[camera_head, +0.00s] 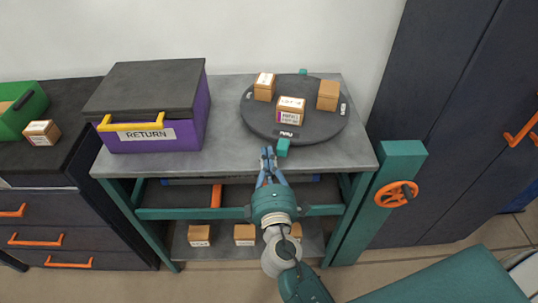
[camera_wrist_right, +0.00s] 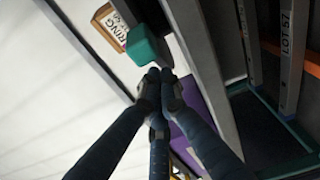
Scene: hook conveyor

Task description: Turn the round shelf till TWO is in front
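The round shelf (camera_head: 322,124) is a dark grey disc on the grey table, carrying three small cardboard boxes. A teal handle (camera_head: 282,148) is on its front rim, beside a small white-lettered label (camera_head: 287,134) too small to read surely. Another teal handle (camera_head: 303,71) is at the back. My right gripper (camera_head: 267,151) is just left of the front handle, its fingertips together and empty. In the right wrist view the fingertips (camera_wrist_right: 160,74) are close below the teal handle (camera_wrist_right: 148,47), not around it; contact is unclear. My left gripper is not in view.
A purple RETURN box (camera_head: 190,132) with a black lid and yellow handle stands left of the shelf. An orange handwheel (camera_head: 396,193) on a teal post is at right. Cardboard boxes (camera_head: 199,236) sit on the lower shelf. Dark cabinets flank the table.

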